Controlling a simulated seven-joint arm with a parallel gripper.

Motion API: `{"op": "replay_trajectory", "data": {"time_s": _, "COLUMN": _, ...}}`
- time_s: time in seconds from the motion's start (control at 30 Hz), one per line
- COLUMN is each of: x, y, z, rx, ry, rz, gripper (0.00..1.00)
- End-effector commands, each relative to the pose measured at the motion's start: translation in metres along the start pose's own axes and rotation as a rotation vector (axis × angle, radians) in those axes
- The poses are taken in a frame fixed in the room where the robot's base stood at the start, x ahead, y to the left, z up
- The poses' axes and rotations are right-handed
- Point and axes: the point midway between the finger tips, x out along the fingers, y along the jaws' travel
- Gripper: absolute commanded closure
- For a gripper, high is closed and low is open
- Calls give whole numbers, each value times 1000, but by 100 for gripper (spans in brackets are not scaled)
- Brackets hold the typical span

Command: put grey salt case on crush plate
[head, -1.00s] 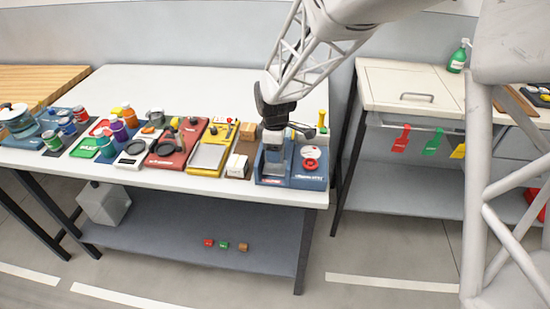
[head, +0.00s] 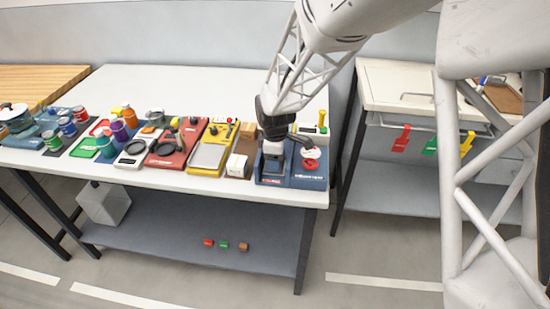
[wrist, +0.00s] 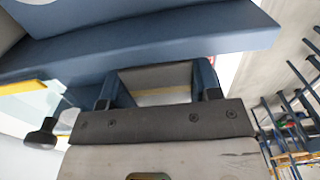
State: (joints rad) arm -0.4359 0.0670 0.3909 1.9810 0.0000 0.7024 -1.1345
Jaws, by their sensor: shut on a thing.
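My gripper (head: 272,152) is at the front right of the white table, over the left part of a blue board. It is shut on a grey piece, which I take as the grey salt case; its grey face shows between the blue fingers in the wrist view (wrist: 158,80). The blue board (head: 312,183) carries a dark grey fixture (head: 270,170) under my gripper and a red and white round part (head: 310,164) on the right. The crush plate is not clearly distinguishable; my gripper hides part of the fixture. Contact below the case cannot be told.
A dark lever with a knob (head: 307,140) stands right of my gripper; a black knob (wrist: 40,137) shows in the wrist view. A white box (head: 237,166), yellow board (head: 209,158) and red board (head: 170,152) lie left. A yellow bottle (head: 322,119) stands behind. The table's back is clear.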

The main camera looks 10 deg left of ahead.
Motion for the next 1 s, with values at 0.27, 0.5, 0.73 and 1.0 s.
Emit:
{"op": "replay_trajectory", "data": {"time_s": 0.27, "x": 2, "y": 0, "z": 0, "rx": 0, "ry": 0, "rz": 0, "gripper": 17}}
{"op": "replay_trajectory", "data": {"time_s": 0.5, "x": 2, "y": 0, "z": 0, "rx": 0, "ry": 0, "rz": 0, "gripper": 17}}
{"op": "replay_trajectory", "data": {"time_s": 0.73, "x": -5, "y": 0, "z": 0, "rx": 0, "ry": 0, "rz": 1, "gripper": 17}}
{"op": "replay_trajectory", "data": {"time_s": 1.0, "x": -34, "y": 0, "z": 0, "rx": 0, "ry": 1, "rz": 2, "gripper": 17}}
